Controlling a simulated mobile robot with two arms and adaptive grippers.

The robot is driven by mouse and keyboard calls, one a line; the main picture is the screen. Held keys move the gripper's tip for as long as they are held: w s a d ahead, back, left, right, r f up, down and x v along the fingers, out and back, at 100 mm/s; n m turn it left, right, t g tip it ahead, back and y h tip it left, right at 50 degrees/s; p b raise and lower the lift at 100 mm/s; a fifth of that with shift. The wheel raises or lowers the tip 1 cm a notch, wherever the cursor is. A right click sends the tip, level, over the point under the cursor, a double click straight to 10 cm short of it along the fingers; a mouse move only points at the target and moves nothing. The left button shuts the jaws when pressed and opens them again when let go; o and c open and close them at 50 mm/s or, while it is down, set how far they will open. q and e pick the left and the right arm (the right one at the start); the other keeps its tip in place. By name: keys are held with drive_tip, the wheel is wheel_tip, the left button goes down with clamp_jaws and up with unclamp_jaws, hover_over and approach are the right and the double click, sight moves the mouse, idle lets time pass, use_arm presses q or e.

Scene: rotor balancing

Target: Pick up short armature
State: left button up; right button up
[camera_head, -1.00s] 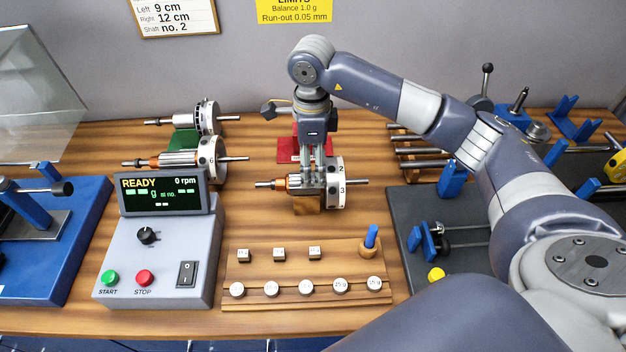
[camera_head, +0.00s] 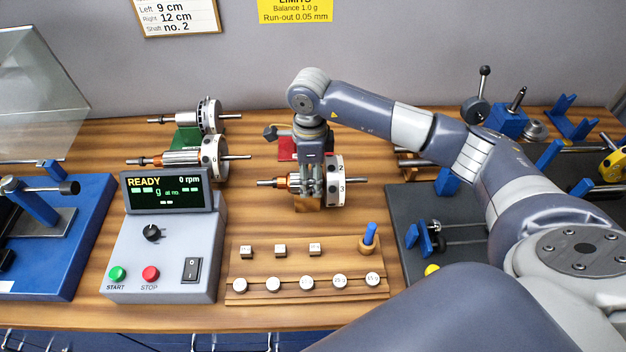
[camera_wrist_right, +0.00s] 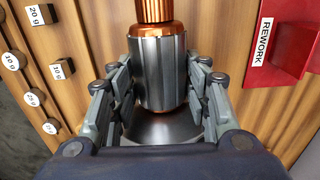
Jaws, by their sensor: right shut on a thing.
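The short armature (camera_head: 336,185) has a white numbered disc, copper windings and a thin steel shaft. It lies level over a wooden block (camera_head: 308,205) in the middle of the bench. My right gripper (camera_head: 310,184) reaches down over it from above and is shut on its steel core. In the right wrist view the core (camera_wrist_right: 158,70) sits between the fingers of the gripper (camera_wrist_right: 158,85), with copper winding beyond it. I cannot tell whether the armature still touches the block. My left gripper is not in view.
Two other armatures (camera_head: 185,158) (camera_head: 190,118) rest at the back left. The control box (camera_head: 160,262) stands in front of them. A wooden weight rack (camera_head: 305,296) lies nearer the front. A red REWORK tray (camera_wrist_right: 285,50) is behind the gripper. A dark fixture plate (camera_head: 425,205) is at right.

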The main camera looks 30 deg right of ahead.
sight(310, 173)
drive_tip(key=shift+w+r+b, duration=0.2)
drive_tip(key=shift+r+b, duration=0.1)
drive_tip(key=shift+r, duration=0.4)
wheel_tip(310, 173, up, 8)
drive_tip(key=shift+s+f+b, duration=0.1)
drive_tip(key=shift+b, duration=1)
drive_tip(key=shift+r, duration=0.5)
